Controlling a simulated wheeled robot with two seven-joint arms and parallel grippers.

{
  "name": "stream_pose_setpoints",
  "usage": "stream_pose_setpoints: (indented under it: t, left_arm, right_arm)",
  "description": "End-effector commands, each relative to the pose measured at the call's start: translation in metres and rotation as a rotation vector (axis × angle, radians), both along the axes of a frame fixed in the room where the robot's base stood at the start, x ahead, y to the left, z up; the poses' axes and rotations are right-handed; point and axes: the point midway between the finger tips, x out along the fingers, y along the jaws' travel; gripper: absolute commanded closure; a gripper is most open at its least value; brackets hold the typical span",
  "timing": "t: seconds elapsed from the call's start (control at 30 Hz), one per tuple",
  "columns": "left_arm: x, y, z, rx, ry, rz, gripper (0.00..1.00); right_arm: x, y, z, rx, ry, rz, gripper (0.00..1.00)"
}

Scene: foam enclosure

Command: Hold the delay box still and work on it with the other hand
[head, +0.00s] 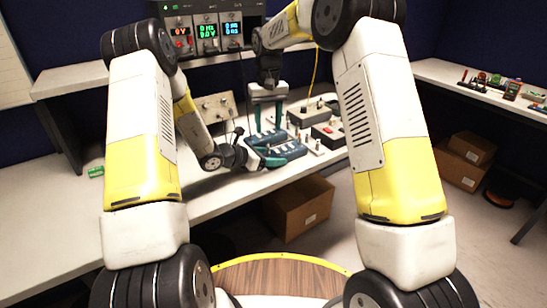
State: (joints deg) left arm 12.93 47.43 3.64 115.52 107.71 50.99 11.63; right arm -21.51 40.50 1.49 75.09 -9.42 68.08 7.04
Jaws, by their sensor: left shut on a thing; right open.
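The delay box appears to be the blue box (291,149) with small knobs on the white bench, near its front edge. My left gripper (268,156) comes in low from the left, with teal fingers at the near left side of the blue box, and is shut on it. My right gripper (267,115) points down from above, just behind and over the blue box. Its two fingers are spread apart with nothing seen between them. The fingertips of both grippers are small and partly hidden, so exact contact is hard to see.
Dark boxes with knobs and a red button (329,134) stand right of the blue box. Several small posts stand between them. A beige panel (215,106) is behind on the left. Instruments with lit displays (207,31) are at the back. The bench's left part is mostly clear.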

Motion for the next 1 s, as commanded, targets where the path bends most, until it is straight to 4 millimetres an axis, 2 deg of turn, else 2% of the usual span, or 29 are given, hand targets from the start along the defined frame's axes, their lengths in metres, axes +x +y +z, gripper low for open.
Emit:
stream_pose_setpoints:
  t: [0.13,0.27,0.7,1.0]
  left_arm:
    - [0.0,0.0,0.0,0.0,0.0,0.0,1.0]
    - [0.0,0.0,0.0,0.0,0.0,0.0,1.0]
    - [0.0,0.0,0.0,0.0,0.0,0.001,1.0]
    - [0.0,0.0,0.0,0.0,0.0,0.001,1.0]
  right_arm:
    - [0.0,0.001,-0.004,-0.015,-0.001,-0.031,0.53]
    - [0.0,0.001,-0.017,-0.015,0.0,-0.032,0.53]
    - [0.0,0.0,-0.076,-0.014,0.0,-0.03,0.53]
    - [0.0,0.001,-0.09,-0.013,-0.002,-0.03,0.53]
